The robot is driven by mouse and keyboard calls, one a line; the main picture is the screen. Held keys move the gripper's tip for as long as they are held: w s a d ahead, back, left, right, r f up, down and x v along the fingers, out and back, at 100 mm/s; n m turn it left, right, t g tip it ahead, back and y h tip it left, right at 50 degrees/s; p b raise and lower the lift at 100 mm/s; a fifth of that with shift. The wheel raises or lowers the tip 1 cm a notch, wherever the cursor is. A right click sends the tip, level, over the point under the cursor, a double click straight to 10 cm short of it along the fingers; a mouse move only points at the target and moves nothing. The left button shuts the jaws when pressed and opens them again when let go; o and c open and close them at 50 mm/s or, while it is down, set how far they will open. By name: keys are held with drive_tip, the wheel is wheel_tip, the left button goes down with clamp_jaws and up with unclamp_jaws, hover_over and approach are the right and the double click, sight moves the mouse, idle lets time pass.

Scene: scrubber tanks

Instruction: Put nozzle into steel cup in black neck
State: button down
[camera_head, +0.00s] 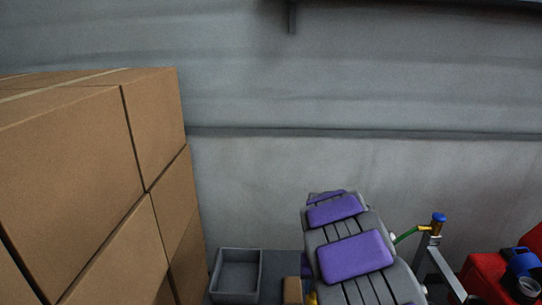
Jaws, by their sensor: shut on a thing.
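My gripper is hidden; my grey arm with purple pads (357,255) blocks the lower middle of the view. I cannot make out the nozzle. A green hose (407,236) runs from behind my arm to a yellow fitting with a blue top (438,220) on a grey metal stand (436,260). At the lower right is a red tank (482,275), cut off by the frame. A dark round neck with a grey ring (528,288) shows at its right side. I cannot tell for sure whether the ring is the steel cup.
Stacked cardboard boxes (75,165) fill the left side. A grey open bin (236,253) stands between them and my arm, with a small brown block (292,291) beside it. A blue cap-like part (522,263) is at the red tank. A grey wall (340,90) closes off the back.

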drive_tip(key=shift+s+d+n, duration=0.35)
drive_tip(key=shift+d+n, duration=0.15)
drive_tip(key=shift+d, duration=0.15)
drive_tip(key=shift+a, duration=0.15)
drive_tip(key=a+n+b, duration=0.2)
drive_tip(key=a+n, duration=0.2)
drive_tip(key=a, duration=0.9)
wheel_tip(320, 180, down, 10)
drive_tip(key=b, duration=0.2)
drive_tip(key=shift+w, duration=0.2)
drive_tip(key=shift+f, duration=0.2)
drive_tip(key=c, duration=0.6)
unclamp_jaws()
drive_tip(key=shift+r, duration=0.1)
